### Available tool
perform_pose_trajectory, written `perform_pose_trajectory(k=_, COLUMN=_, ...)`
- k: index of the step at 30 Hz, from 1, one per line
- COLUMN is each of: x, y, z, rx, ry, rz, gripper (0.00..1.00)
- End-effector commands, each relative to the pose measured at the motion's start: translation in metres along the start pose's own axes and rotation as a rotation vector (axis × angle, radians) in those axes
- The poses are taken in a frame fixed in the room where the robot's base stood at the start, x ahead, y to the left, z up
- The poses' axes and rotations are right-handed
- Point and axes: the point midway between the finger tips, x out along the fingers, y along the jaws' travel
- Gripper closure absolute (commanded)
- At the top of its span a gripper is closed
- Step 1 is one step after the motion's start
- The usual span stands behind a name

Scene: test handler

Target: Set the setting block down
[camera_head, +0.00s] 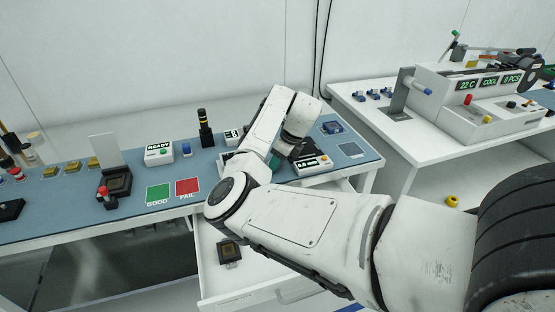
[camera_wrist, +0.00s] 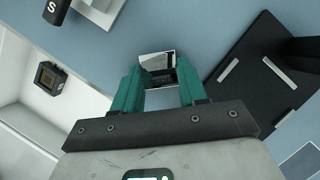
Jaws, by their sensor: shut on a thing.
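The setting block (camera_wrist: 155,61) is a small, shiny metal block at the fingertips of my gripper (camera_wrist: 160,82) in the wrist view. The two green fingers are shut on it. Behind it is the blue bench mat (camera_wrist: 200,25); I cannot tell whether the block touches the mat. In the head view my arm hides the block and most of the gripper; only a bit of green finger shows beside a small instrument with a display (camera_head: 313,164).
A black plate with light strips (camera_wrist: 262,72) lies right of the fingers. An open drawer (camera_head: 265,278) below the bench holds a dark socket (camera_head: 230,251). Green GOOD (camera_head: 158,194) and red FAIL (camera_head: 188,187) squares are left of my arm. A READY box (camera_head: 159,153) stands behind them.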

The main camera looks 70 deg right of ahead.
Motion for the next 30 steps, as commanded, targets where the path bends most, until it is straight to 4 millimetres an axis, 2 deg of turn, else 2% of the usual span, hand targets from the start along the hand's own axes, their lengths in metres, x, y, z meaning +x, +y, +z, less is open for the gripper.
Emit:
perform_pose_trajectory(k=7, x=0.003, y=0.000, z=-0.001, rx=-0.001, ry=0.000, rz=0.000, gripper=0.95)
perform_pose_trajectory(k=8, x=0.003, y=0.000, z=-0.001, rx=0.000, ry=0.000, rz=0.001, gripper=0.56)
perform_pose_trajectory(k=15, x=0.003, y=0.000, z=-0.001, rx=0.000, ry=0.000, rz=0.000, gripper=0.33)
perform_pose_trajectory(k=24, x=0.000, y=0.000, z=0.000, rx=0.000, ry=0.000, rz=0.000, gripper=0.32)
perform_pose_trajectory(k=30, x=-0.025, y=-0.001, z=0.000, rx=0.002, ry=-0.001, rz=-0.002, gripper=0.32)
